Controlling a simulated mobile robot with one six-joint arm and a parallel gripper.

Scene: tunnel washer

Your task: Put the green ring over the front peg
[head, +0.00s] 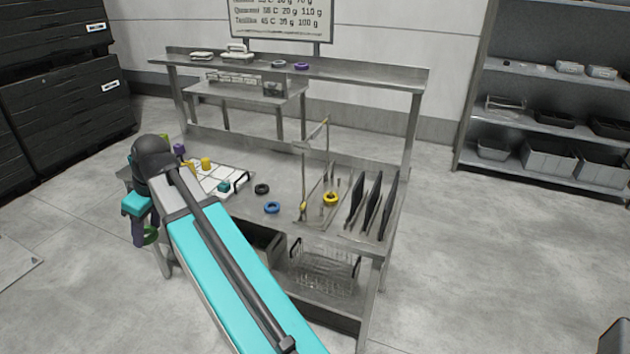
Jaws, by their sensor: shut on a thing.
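The green ring (151,235) is at the far left, low beside the table's left end and clear of the tabletop. My gripper (144,238) points down there and is shut on the ring; the dark fingers partly hide the grip. A yellow ring (330,198) sits at the base of the thin upright pegs (337,184) on the right half of the table. The pegs are too small to tell which is the front one.
The steel table (285,180) also bears a blue ring (272,207), a black ring (262,188), a white tray (222,177) with coloured pieces, a thin upright frame (303,165) and several dark upright plates (372,200). A raised shelf (350,72) runs along the back.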

